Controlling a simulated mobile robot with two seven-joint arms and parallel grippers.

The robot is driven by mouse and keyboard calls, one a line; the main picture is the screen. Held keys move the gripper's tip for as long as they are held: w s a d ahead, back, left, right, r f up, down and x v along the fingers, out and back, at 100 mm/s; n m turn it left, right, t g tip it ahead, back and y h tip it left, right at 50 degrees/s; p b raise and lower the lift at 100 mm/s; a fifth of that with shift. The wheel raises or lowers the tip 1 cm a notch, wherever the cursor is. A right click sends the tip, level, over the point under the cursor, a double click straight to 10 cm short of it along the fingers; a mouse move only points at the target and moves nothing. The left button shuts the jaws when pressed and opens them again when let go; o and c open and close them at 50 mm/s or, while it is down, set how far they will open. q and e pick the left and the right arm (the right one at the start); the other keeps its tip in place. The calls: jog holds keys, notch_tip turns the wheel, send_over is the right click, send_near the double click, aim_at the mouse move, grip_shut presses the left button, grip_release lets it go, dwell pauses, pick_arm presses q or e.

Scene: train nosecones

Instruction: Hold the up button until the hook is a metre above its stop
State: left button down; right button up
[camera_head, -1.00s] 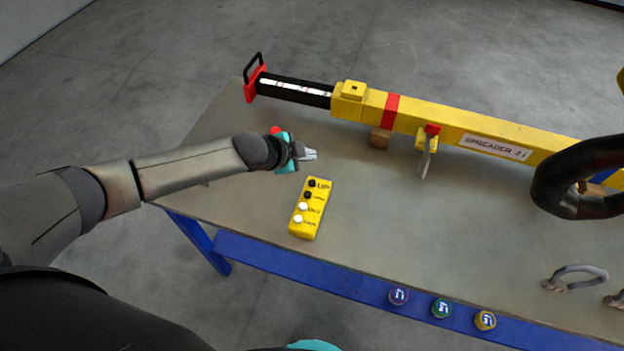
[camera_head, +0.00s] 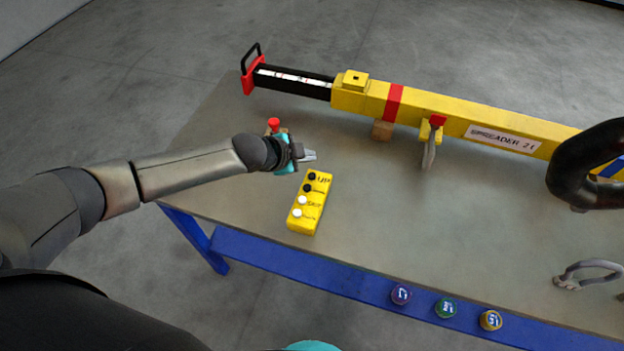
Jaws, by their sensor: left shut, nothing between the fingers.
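A yellow push-button pendant (camera_head: 310,205) lies on the grey table top, with two black buttons at its far end and two white ones at its near end. The black button beside the "UP" lettering (camera_head: 312,176) is the farthest one. My left gripper (camera_head: 311,155) is shut and empty, just beyond the pendant's far end; its fingers point right and appear apart from the button. A large black hook (camera_head: 588,170) is at the right edge, partly cut off, in front of the yellow beam. My right gripper is not in view.
A shackle (camera_head: 588,274) lies at the right. Several coloured round caps (camera_head: 445,307) sit along the blue front edge. The table middle is clear.

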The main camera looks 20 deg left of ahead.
aim_at(312, 176)
pick_arm(q)
notch_tip(312, 176, down, 4)
jog(key=shift+r+b, duration=0.2)
jog(key=shift+b, duration=1.05)
jog(key=shift+f+b, duration=0.35)
jog(key=shift+f, duration=0.15)
jog(key=shift+f, duration=0.15)
dwell(0.4)
jog(key=shift+f, duration=0.3)
